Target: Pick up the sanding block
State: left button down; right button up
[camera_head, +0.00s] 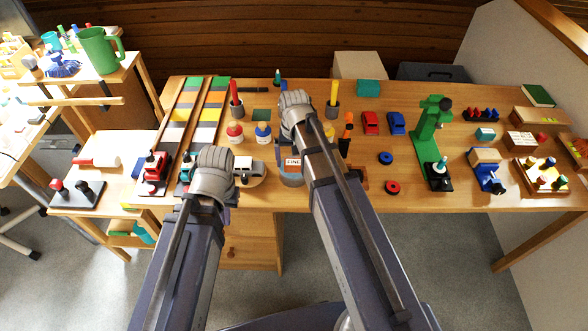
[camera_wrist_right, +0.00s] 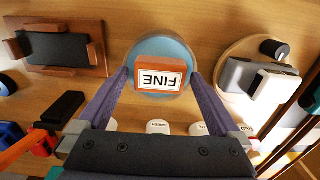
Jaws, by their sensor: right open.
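The sanding block (camera_wrist_right: 160,77) is a small orange-red block with a white label reading "FINE". It rests on a round blue-topped pad (camera_wrist_right: 142,50); it also shows in the head view (camera_head: 293,162), partly beside my right arm. My right gripper (camera_wrist_right: 160,74) is open, with its two purple fingers on either side of the block and a gap to it on both sides. How high the fingers are above the block is hard to tell. My left gripper (camera_head: 208,186) is to the left of the pad; its fingers are hidden in the head view.
A round wooden stand (camera_wrist_right: 232,98) with a grey and white piece is close to the right finger. A wooden frame with a dark plate (camera_wrist_right: 58,47) lies to the left. Red and blue round jars (camera_head: 263,133) stand behind, and a green drill stand (camera_head: 428,130) is to the right.

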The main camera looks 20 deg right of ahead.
aim_at(294, 162)
jog(key=shift+r, duration=0.1)
jog(key=c, duration=1.4)
notch_tip(294, 162, up, 10)
jog(key=p, duration=1)
jog(key=o, duration=0.9)
jog(key=c, duration=0.6)
